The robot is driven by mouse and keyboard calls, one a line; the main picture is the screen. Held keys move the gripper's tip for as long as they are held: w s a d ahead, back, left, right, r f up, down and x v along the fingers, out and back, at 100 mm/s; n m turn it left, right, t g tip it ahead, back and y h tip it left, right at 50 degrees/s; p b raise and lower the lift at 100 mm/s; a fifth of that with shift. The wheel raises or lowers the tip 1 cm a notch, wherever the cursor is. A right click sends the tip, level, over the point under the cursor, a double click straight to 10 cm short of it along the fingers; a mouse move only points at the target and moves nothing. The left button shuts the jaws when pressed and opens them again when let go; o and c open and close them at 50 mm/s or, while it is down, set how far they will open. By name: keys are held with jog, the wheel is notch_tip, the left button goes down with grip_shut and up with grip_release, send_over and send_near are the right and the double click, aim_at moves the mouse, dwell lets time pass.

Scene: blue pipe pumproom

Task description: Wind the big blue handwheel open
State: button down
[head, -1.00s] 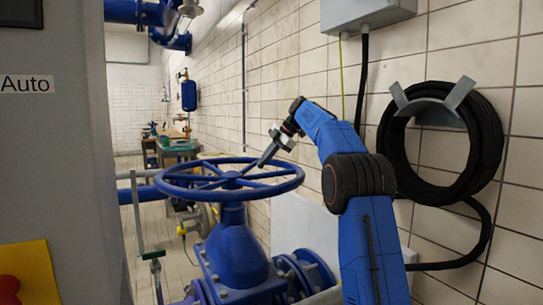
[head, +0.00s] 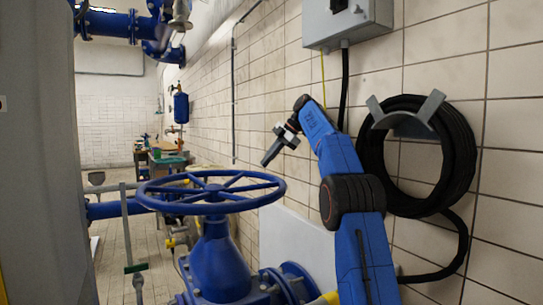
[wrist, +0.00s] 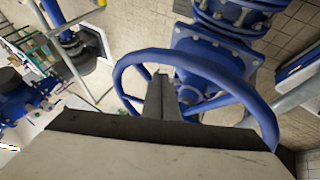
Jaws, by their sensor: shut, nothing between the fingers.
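The big blue handwheel (head: 210,208) lies roughly flat on top of a blue valve body (head: 217,262), left of my arm in the head view. Its rim and spokes are visible. My gripper (head: 265,163) is shut and empty. In the head view its tips point down and left, just above the far right part of the rim, with a small gap showing. In the wrist view the handwheel (wrist: 203,66) rings the fingers (wrist: 161,92), which overlap its opening. My gripper body hides the near part of the rim there. I cannot tell the exact depth between tips and wheel.
A tiled wall runs along the right, with a black hose coil (head: 462,150) on a bracket and a grey box (head: 340,22) above. A grey cabinet (head: 38,150) stands close on the left. A railing post (head: 126,235) stands left of the wheel.

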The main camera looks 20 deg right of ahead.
jog(key=shift+d+r, duration=0.7)
jog(key=shift+r, duration=0.2)
jog(key=c, duration=1.5)
grip_release()
jog(key=shift+s+r, duration=0.25)
jog(key=shift+r, duration=0.05)
jog(key=s+r, duration=0.2)
jog(key=s, duration=0.2)
jog(key=s+a+r+n+h, duration=0.1)
jog(key=s+r, duration=0.1)
jog(key=s, duration=0.2)
jog(key=s+a+r+n+h, duration=0.1)
jog(key=s+r, duration=0.1)
jog(key=s, duration=0.3)
jog(key=shift+a+g, duration=0.15)
jog(key=shift+g, duration=0.15)
notch_tip(320, 180, up, 3)
jog(key=n+h, duration=0.2)
send_over(280, 190)
jog(key=s+d, duration=0.3)
jog(key=s, duration=0.2)
jog(key=x, duration=1.7)
jog(key=shift+s+d+f, duration=0.2)
jog(key=shift+d+f, duration=0.05)
grip_shut()
